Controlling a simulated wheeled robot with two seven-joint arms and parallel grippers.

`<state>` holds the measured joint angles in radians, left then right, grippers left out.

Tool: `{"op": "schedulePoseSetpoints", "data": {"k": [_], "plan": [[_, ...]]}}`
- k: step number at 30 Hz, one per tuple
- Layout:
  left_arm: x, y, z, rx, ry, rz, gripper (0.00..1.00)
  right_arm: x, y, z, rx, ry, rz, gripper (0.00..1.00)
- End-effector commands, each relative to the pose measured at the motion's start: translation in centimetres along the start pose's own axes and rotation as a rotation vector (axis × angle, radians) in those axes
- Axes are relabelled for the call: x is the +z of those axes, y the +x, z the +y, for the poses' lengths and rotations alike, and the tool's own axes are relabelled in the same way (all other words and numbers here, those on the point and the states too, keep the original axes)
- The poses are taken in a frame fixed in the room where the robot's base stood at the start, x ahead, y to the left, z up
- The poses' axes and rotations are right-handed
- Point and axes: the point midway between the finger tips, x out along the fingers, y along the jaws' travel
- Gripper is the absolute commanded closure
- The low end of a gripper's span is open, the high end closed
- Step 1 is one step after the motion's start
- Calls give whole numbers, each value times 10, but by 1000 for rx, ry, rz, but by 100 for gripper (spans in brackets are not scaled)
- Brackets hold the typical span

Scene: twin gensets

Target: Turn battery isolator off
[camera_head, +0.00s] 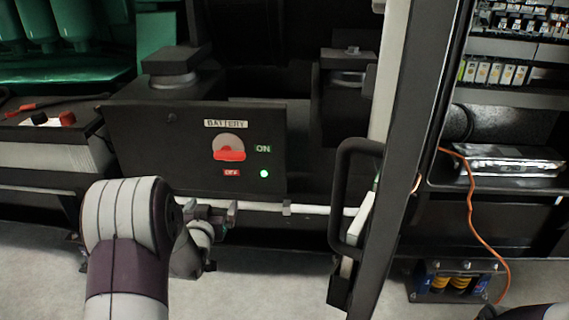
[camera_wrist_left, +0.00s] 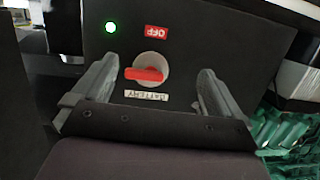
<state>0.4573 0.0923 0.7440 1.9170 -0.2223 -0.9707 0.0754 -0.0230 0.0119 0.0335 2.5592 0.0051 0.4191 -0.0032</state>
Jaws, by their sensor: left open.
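The battery isolator is a red handle (camera_head: 229,155) on a pale round plate, set in a black panel (camera_head: 140,150) labelled BATTERY. The handle lies about level, towards the ON label (camera_head: 263,148). The red OFF label (camera_head: 231,173) is below it, and a green lamp (camera_head: 264,173) is lit. My left gripper (camera_head: 222,212) is below and in front of the panel, apart from the handle. In the left wrist view the picture is upside down, and the red handle (camera_wrist_left: 144,75) shows between the two open fingers (camera_wrist_left: 152,92). My right gripper is not seen.
A white horizontal pipe (camera_head: 310,209) runs below the panel. A black door frame with a handle (camera_head: 345,195) stands to the right. A battery with red and black terminals (camera_head: 67,119) is at left. An orange cable (camera_head: 470,215) hangs at right.

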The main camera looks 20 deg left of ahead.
Motion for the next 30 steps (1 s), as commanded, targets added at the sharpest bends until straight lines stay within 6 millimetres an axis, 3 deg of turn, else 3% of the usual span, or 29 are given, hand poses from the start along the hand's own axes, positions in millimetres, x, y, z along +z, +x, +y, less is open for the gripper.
{"op": "schedulePoseSetpoints", "data": {"k": [1,3,6,10,19,24,30], "plan": [[-23,0,2,11,1,80,0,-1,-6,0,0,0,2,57],[-42,0,4,25,1,167,0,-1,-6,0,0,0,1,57],[-52,1,6,33,-4,219,0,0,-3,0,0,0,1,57],[-55,21,7,34,-7,225,0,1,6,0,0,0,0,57],[-70,93,10,34,-6,223,0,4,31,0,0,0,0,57],[-77,114,10,33,-7,222,0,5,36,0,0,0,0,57],[-81,121,10,33,-6,221,0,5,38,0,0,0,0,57]]}}
